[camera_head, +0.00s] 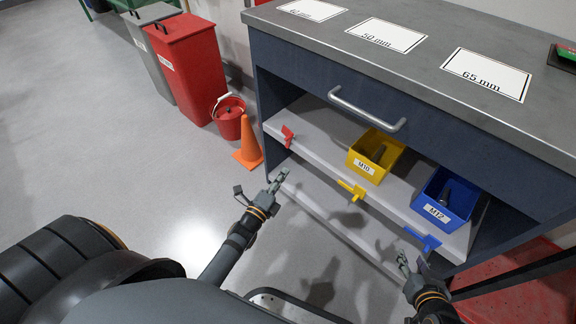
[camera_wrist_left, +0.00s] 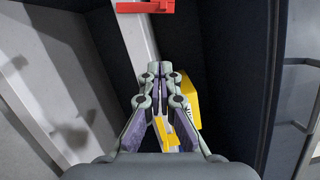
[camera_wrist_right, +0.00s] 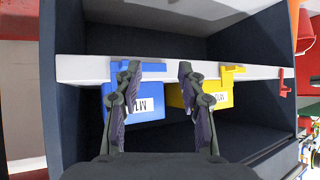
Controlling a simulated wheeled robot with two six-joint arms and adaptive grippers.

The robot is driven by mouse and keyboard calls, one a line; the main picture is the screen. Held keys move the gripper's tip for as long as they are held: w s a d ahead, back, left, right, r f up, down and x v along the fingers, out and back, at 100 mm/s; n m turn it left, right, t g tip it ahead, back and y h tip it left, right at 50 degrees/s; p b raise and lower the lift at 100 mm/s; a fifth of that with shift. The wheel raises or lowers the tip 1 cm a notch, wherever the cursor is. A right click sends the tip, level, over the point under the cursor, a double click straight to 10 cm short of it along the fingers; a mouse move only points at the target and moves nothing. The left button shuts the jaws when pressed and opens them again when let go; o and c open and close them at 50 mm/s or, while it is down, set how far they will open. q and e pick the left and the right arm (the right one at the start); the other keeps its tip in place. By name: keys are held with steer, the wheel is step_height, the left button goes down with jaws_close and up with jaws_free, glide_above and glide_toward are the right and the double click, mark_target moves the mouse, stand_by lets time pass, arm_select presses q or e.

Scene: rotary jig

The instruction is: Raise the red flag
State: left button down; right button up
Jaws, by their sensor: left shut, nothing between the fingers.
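The red flag (camera_head: 288,133) is a small red piece on the front edge of the shelf, at its left end in the head view. It also shows at the top of the left wrist view (camera_wrist_left: 148,7) and at the right of the right wrist view (camera_wrist_right: 284,89). My left gripper (camera_head: 281,176) is shut and empty, in front of the shelf and apart from the red flag. My right gripper (camera_head: 403,259) is open and empty, in front of the shelf near the blue flag (camera_head: 424,240). The yellow flag (camera_head: 353,190) sits between the red and blue ones.
A yellow bin (camera_head: 362,165) marked M10 and a blue bin (camera_head: 434,213) marked M12 stand on the shelf (camera_head: 318,140). A drawer handle (camera_head: 366,110) sticks out above. An orange cone (camera_head: 248,147) and red bucket (camera_head: 229,120) stand left of the bench.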

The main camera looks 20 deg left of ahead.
arm_select(q)
steer(key=shift+s+a, duration=0.1)
steer(key=shift+s, duration=0.6)
arm_select(e)
steer(key=shift+s+a+f+g, duration=0.1)
steer(key=shift+s+f+g, duration=0.5)
steer(key=shift+s+f, duration=0.45)
steer(key=shift+w, duration=0.1)
